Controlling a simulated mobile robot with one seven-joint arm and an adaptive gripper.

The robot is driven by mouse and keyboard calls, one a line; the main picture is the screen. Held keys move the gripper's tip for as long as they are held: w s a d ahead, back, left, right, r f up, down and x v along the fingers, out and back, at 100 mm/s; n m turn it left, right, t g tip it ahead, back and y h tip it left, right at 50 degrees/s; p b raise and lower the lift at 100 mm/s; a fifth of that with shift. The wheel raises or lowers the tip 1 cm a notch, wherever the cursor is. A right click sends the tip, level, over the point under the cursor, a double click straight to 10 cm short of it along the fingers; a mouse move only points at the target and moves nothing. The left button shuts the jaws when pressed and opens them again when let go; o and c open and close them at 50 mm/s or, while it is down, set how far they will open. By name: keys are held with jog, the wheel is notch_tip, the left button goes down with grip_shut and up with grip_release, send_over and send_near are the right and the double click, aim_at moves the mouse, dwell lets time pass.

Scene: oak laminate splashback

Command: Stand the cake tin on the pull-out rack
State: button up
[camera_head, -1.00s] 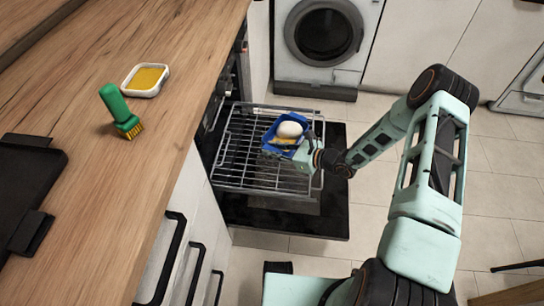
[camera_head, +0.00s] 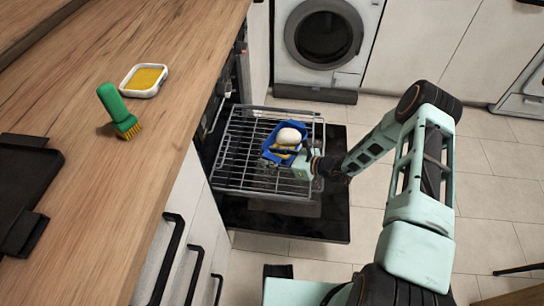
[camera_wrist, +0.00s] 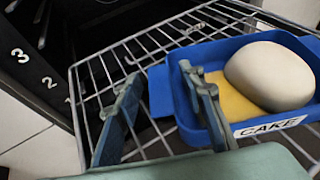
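The blue cake tin (camera_head: 269,152) rests on the wire grid of the pull-out rack (camera_head: 236,165), towards its right side, and looks level. In the wrist view the tin (camera_wrist: 190,121) has a CAKE label on its near wall and fills the right side, cut off by the edge. It holds a pale rounded item (camera_wrist: 270,75) and a flat yellow piece (camera_wrist: 232,98). My gripper (camera_wrist: 160,80) is open. Its fingers stand apart around the tin's left end, one outside and one over the tin; whether either touches it I cannot tell.
The rack (camera_wrist: 105,70) extends over the lowered black oven door (camera_head: 285,219). The oak counter (camera_head: 110,190) on the left carries a green brush (camera_head: 115,107) and a white dish with a yellow filling (camera_head: 145,80). A washing machine (camera_head: 327,80) stands behind. The rack's left part is clear.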

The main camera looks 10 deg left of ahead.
jog(key=p+v, duration=0.2)
jog(key=v, duration=1)
dwell(0.3)
